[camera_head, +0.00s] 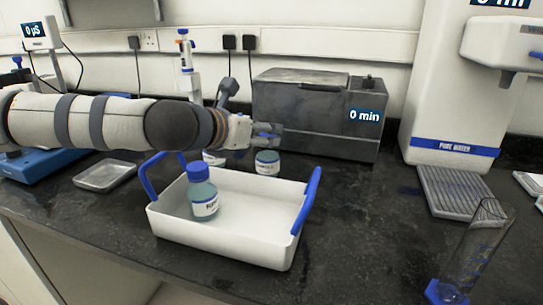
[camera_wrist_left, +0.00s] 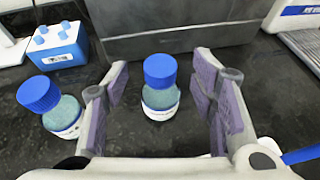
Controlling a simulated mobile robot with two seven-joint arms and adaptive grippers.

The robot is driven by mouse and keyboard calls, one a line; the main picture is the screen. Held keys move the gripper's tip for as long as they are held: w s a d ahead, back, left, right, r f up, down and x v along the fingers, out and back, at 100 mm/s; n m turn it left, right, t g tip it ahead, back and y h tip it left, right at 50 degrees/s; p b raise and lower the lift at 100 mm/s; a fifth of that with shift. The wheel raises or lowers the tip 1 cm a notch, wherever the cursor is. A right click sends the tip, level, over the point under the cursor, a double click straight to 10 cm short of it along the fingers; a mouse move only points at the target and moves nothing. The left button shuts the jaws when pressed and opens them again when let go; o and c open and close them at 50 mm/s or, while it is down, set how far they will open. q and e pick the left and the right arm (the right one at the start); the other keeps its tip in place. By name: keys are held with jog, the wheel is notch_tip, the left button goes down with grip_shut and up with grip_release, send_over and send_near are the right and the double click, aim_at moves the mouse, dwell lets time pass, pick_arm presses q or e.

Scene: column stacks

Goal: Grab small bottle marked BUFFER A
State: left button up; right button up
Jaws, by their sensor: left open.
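A small blue-capped bottle with teal contents and a white label (camera_head: 267,163) stands on the dark bench just behind the tray. In the left wrist view this bottle (camera_wrist_left: 160,98) stands upright between my finger pads, with gaps on both sides. My left gripper (camera_head: 266,134) is open above it and hides its cap in the head view; its spread fingers show in the left wrist view (camera_wrist_left: 161,84). A second similar bottle (camera_wrist_left: 54,110) stands to the left, mostly hidden by my arm in the head view. A third bottle (camera_head: 203,196) stands inside the white tray. The labels are too small to read surely.
The white tray (camera_head: 262,250) with blue handles stands in front. A grey water bath (camera_head: 318,112) is close behind the bottles. A water purifier (camera_head: 455,100) and a clear cylinder (camera_head: 470,255) are on the right. A blue box (camera_wrist_left: 57,45) stands back left.

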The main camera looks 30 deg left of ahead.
pick_arm(q)
notch_tip(320, 180, down, 3)
jog(key=shift+w+r, duration=0.15)
jog(key=b+x, duration=0.2)
jog(key=x, duration=0.5)
jog(key=shift+w+b, duration=0.3)
jog(key=shift+w, duration=0.05)
jog(key=shift+s+r, duration=0.1)
jog(key=shift+r, duration=0.05)
grip_shut()
pick_arm(e)
jog(key=shift+g, duration=0.8)
jog(key=s+f, duration=0.3)
jog(key=shift+s+f, duration=0.15)
jog(key=shift+f, duration=0.1)
